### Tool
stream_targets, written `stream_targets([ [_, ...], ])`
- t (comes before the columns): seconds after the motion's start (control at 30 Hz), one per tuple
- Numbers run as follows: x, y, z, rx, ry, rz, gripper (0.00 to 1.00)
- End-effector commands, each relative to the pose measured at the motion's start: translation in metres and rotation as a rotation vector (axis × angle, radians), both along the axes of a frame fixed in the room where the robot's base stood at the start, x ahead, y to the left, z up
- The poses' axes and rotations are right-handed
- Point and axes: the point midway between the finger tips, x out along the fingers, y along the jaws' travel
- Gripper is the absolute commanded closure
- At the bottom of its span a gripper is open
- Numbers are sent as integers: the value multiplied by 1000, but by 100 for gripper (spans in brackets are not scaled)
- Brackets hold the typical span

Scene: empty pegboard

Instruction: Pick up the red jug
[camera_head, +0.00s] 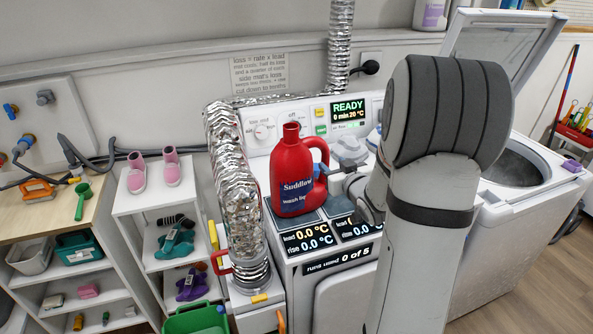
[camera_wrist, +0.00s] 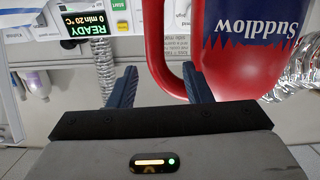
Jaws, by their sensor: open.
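The red jug (camera_head: 291,178), with a blue label reading "Suddlow", stands upright on the white machine's top in the head view. Its handle is on its right side. In the wrist view the jug (camera_wrist: 235,85) appears upside down at the right, with its handle (camera_wrist: 154,45) seen between my fingertips. My gripper (camera_head: 335,184) is open beside the jug's handle side, and its two blue fingers also show in the wrist view (camera_wrist: 162,80). I cannot tell whether a finger touches the handle. My arm hides part of the machine.
A silver foil duct (camera_head: 232,185) runs close to the jug's left. The machine's control panel (camera_head: 262,130) stands behind it. An open-lidded washer (camera_head: 515,205) is at the right. Shelves with pink shoes (camera_head: 136,173) and a green basket (camera_head: 195,322) are at the left.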

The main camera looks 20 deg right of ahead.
Motion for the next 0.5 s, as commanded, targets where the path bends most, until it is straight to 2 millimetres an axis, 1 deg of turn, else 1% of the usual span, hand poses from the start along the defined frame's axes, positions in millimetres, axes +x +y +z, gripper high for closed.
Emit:
stream_targets([
  [0.03, 0, -6, 1, 19, -34, 19, 55],
  [0.27, -1, -12, 4, 72, -149, 92, 55],
  [0.37, 7, -10, 5, 78, -161, 102, 55],
  [0.5, 22, -7, 5, 77, -162, 104, 55],
])
